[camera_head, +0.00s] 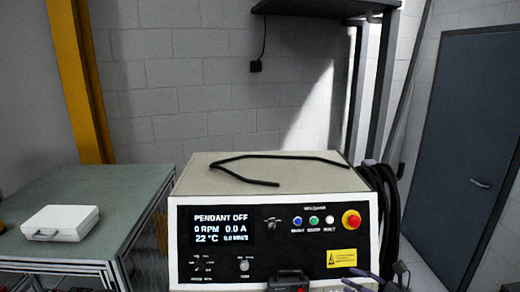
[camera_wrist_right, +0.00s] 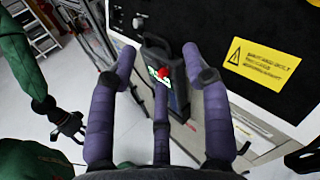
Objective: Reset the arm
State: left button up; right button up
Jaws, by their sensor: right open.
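The grey control cabinet (camera_head: 270,195) stands ahead in the head view. Its screen (camera_head: 222,225) reads PENDANT OFF, 0 RPM, 0.0 A and 22 °C. Blue, green (camera_head: 314,220) and white buttons and a red emergency stop (camera_head: 351,220) sit right of the screen. A dark pendant (camera_wrist_right: 158,50) with a green display and red button is at the cabinet front, its top also showing in the head view (camera_head: 288,276). My right gripper (camera_wrist_right: 158,62), with purple fingers, is open and faces the pendant; contact is unclear. It shows partly in the head view (camera_head: 364,278). My left gripper is not identifiable.
A green arm (camera_wrist_right: 22,65) with a black end (camera_wrist_right: 68,125) shows at left in the right wrist view; whose it is is unclear. A black cable (camera_head: 262,158) lies on the cabinet top, with more hanging right. A bench (camera_head: 140,190) with a white case (camera_head: 60,222) stands left.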

pick_arm(q)
notch_tip(320, 180, down, 11)
jog(key=b, duration=1.1)
jog(key=shift+w+a+f, duration=0.15)
pick_arm(e)
jog(key=s+a+f+n+g+h, duration=0.3)
jog(key=s+a+f+n, duration=0.2)
jog(key=f, duration=1.3)
jog(key=s+a+f+n+g+h, duration=0.3)
jog(key=s+f+n, duration=0.5)
jog(key=f, duration=1)
jog(key=s+a+f+n+g+h, duration=0.2)
jog(key=s+f, duration=0.7)
jog(key=f, duration=0.9)
jog(key=a+n+g, duration=0.2)
jog(key=a+n, duration=0.2)
jog(key=a, duration=0.1)
jog(key=shift+s+a+f+g+h, duration=0.25)
jog(key=shift+s+g+h, duration=0.1)
jog(key=shift+g+h, duration=0.05)
jog(key=shift+c, duration=0.4)
